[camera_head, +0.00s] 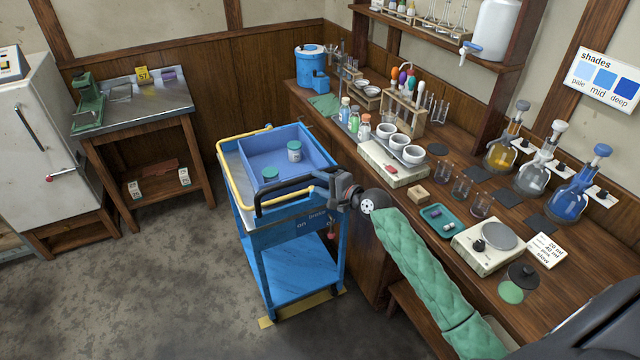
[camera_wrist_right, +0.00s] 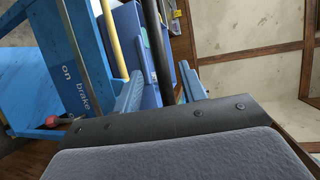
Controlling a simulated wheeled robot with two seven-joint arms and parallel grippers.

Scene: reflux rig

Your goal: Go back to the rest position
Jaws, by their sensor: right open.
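My right gripper (camera_head: 328,194) is at the near right corner of the blue cart (camera_head: 292,262), its arm reaching in from the right in a green sleeve. In the right wrist view its two blue fingers (camera_wrist_right: 158,80) stand apart, with the cart's black handle (camera_wrist_right: 151,35) running between them. The jaws are open and not clamped on the handle. In the head view the black handle (camera_head: 284,188) crosses the near side of the cart top. My left gripper is not in view.
A blue tray (camera_head: 265,143) with two lidded jars sits on the cart. The wooden bench (camera_head: 460,222) on the right carries flasks, a balance (camera_head: 488,246), racks and beakers close to my arm. A steel-topped table (camera_head: 135,104) stands at left. The floor (camera_head: 150,270) left of the cart is clear.

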